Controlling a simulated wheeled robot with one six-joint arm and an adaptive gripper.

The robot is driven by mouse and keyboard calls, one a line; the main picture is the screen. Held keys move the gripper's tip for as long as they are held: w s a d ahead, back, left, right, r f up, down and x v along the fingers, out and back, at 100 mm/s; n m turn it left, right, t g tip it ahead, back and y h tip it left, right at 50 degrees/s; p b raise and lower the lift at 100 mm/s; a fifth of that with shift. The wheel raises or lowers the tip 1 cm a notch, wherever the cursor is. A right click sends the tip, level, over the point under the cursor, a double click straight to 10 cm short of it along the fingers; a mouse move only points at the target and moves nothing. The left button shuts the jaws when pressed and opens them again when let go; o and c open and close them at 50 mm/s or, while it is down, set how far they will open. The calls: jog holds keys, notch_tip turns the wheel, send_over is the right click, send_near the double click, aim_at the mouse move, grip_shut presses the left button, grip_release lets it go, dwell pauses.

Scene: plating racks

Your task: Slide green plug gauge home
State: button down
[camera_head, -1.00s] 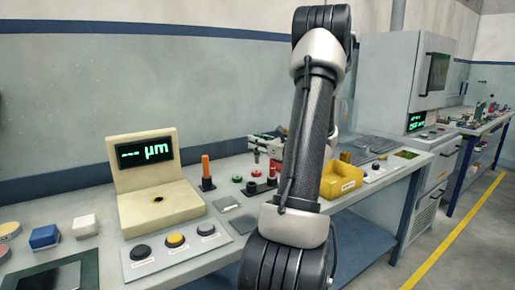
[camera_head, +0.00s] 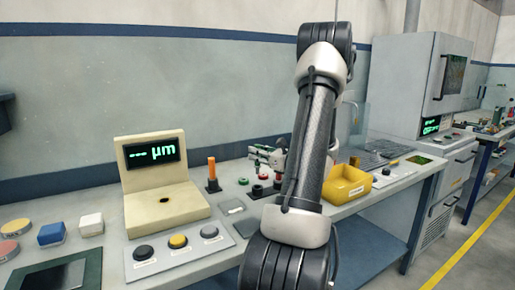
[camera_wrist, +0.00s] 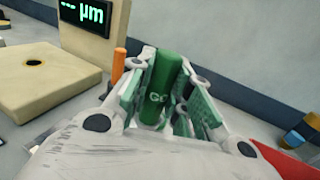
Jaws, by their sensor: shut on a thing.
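The green plug gauge (camera_wrist: 160,88) is a green cylinder with pale "Go" lettering, in the middle of the wrist view. My gripper (camera_wrist: 166,72) is shut on it, with a green-padded finger on each side. The gauge stands nearly upright in that view, and its lower end is hidden behind my gripper body. In the head view my gripper (camera_head: 266,156) is over the bench, partly behind my arm. The gauge cannot be made out clearly there. I cannot tell from these views whether the gauge touches any hole or seat.
A cream gauge stand (camera_head: 165,208) with a lit µm display and a dark hole is left of my gripper. An orange post (camera_head: 212,172) stands between them. Small green and red round pieces (camera_head: 258,190) sit below my gripper. A yellow bin (camera_head: 346,185) is to the right.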

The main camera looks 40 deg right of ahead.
aim_at(258, 173)
jog(key=shift+f, duration=2.5)
jog(key=shift+f, duration=1.8)
jog(key=c, duration=1.2)
grip_release()
jog(key=shift+c, duration=0.2)
jog(key=s, duration=0.4)
jog(key=s+d, duration=0.1)
jog(key=s, duration=0.7)
jog(key=shift+d, duration=0.3)
